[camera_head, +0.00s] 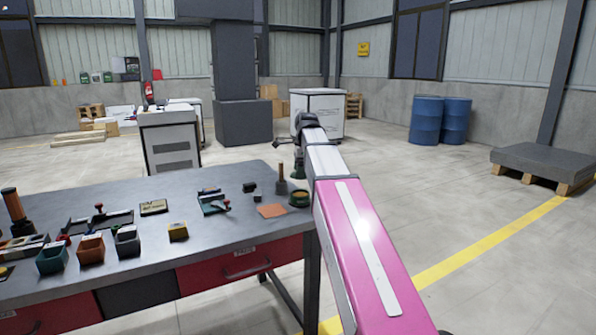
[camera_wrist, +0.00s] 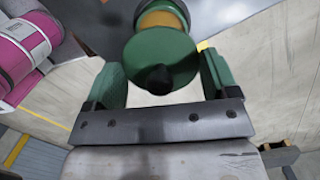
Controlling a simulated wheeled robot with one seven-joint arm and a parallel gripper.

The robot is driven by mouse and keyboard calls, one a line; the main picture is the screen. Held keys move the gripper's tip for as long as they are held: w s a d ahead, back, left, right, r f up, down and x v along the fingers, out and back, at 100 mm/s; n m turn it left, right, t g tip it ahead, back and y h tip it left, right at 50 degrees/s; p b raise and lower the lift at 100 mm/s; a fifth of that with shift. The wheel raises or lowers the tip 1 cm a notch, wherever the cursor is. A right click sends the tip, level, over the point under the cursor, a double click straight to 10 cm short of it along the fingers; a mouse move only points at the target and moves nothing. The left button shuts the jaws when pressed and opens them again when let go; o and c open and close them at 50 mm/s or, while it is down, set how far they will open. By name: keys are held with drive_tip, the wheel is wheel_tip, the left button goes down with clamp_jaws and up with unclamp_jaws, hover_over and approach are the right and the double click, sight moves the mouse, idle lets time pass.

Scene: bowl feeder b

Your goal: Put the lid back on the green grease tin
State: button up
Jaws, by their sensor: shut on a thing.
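The green grease tin (camera_head: 299,198) stands at the right end of the metal workbench. In the wrist view the tin (camera_wrist: 165,8) is at the top, with a yellow-orange part showing inside green edges. The round green lid with a black knob (camera_wrist: 165,55) is between the two green fingers of my gripper (camera_wrist: 159,68). My gripper is shut on the lid, which hides part of the tin. In the head view my gripper (camera_head: 299,168) is above the tin. I cannot tell the exact gap between lid and tin.
An upright brown-handled tool (camera_head: 282,180) stands close left of the tin, and an orange mat (camera_head: 271,211) lies nearby. Small coloured bins (camera_head: 90,249) and other items fill the left of the workbench (camera_head: 240,230).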

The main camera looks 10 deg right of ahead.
drive_tip(key=shift+f, duration=2.95)
drive_tip(key=shift+f, duration=0.2)
drive_tip(key=o, duration=0.8)
drive_tip(key=shift+r, duration=3.55)
drive_tip(key=shift+c, duration=0.3)
